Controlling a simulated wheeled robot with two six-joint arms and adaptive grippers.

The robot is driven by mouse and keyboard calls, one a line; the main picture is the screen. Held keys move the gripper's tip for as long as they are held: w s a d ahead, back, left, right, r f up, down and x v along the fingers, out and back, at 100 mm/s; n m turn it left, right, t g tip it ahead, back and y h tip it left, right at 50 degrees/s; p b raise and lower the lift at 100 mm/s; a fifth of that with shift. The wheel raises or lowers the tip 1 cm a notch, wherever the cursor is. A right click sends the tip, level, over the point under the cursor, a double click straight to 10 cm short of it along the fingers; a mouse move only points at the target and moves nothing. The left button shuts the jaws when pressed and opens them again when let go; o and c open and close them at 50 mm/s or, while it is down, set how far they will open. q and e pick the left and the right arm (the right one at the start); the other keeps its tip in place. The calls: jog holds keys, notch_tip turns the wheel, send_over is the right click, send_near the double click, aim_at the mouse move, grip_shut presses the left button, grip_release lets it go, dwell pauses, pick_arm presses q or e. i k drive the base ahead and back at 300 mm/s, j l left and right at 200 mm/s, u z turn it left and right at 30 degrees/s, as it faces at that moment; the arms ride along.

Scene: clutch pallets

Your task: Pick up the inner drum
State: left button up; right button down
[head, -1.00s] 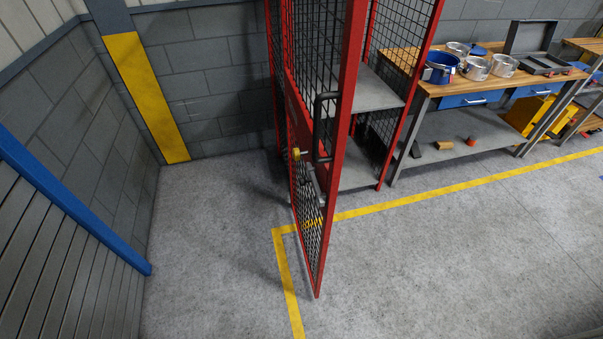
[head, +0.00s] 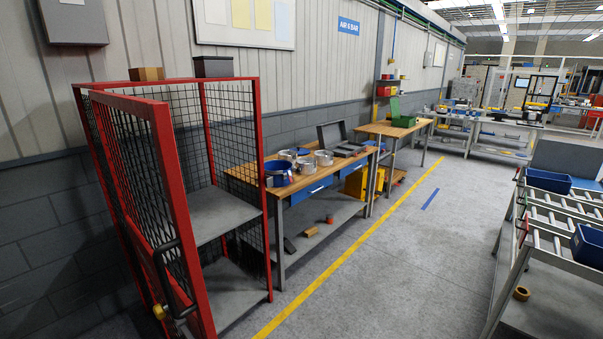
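Several drum-like metal parts stand on a wooden workbench (head: 300,183) in the middle left of the head view. Neither gripper shows in the view.
A red mesh cage (head: 263,190) with its door open stands left of the bench, its grey shelf (head: 222,217) bare. An open dark case (head: 333,138) lies on the bench. A roller conveyor (head: 560,230) stands at the right. The floor between is mostly clear.

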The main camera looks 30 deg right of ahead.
aim_at(308, 165)
jog(key=i+l+z, duration=0.65)
jog(key=l, duration=0.2)
jog(key=i+l+z, duration=0.65)
jog(key=i, duration=0.15)
jog(key=i+l+z, duration=0.1)
jog(key=i+z, duration=0.15)
jog(key=i, duration=0.2)
jog(key=i+l+z, duration=0.1)
jog(key=i+z, duration=0.2)
jog(key=i, duration=0.15)
jog(key=i+u, duration=0.4)
jog(key=i+l+u, duration=0.6)
jog(key=i+u, duration=0.15)
jog(key=i+l+u, duration=0.45)
jog(key=l+u, duration=0.15)
jog(key=u, duration=0.15)
jog(key=i+l+u, duration=0.15)
jog(key=l+u, duration=0.2)
jog(key=i+l+u, duration=0.1)
jog(key=l+u, duration=0.65)
jog(key=l, duration=0.15)
jog(key=l+u, duration=0.4)
jog(key=l, duration=0.1)
